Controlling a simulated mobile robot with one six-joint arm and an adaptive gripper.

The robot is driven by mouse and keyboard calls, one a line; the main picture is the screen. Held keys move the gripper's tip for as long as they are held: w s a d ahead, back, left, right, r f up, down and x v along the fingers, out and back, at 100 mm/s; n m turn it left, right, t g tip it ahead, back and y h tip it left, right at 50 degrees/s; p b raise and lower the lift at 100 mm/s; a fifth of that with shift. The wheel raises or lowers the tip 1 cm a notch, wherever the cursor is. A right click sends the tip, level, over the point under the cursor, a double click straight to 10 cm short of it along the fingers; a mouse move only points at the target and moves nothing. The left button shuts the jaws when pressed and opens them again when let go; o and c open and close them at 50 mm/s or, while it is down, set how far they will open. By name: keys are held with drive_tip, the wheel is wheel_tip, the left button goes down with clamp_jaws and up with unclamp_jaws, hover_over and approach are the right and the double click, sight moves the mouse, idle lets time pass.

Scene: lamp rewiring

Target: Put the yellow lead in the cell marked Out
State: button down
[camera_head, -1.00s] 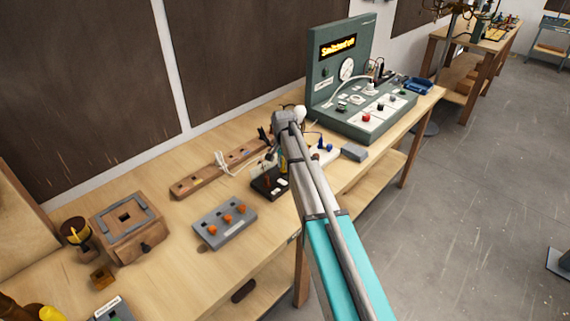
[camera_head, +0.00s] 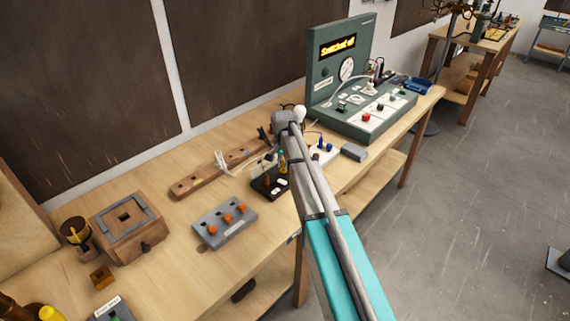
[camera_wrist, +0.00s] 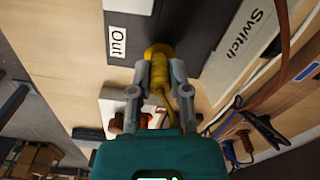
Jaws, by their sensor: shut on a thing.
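My gripper (camera_wrist: 157,85) is shut on the yellow lead (camera_wrist: 158,72) in the wrist view. The lead's round yellow end lies beyond the fingertips, against or over the black tray (camera_wrist: 190,25); I cannot tell whether it touches. A white label reading Out (camera_wrist: 118,42) is just left of that end, and a label reading Switch (camera_wrist: 243,38) is to the right. In the head view the black tray (camera_head: 262,190) sits on the bench beside my arm, which hides most of my gripper and the lead.
A grey block with orange knobs (camera_head: 224,222) stands left of the tray. A wooden strip (camera_head: 190,184) lies behind it. A green test panel (camera_head: 345,118) is at the right end of the bench. Cables (camera_wrist: 285,50) run at the right of the wrist view.

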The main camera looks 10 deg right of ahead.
drive_tip(key=shift+f+b, duration=0.5)
drive_tip(key=shift+b, duration=0.05)
idle(1.1)
drive_tip(key=c, duration=0.5)
unclamp_jaws()
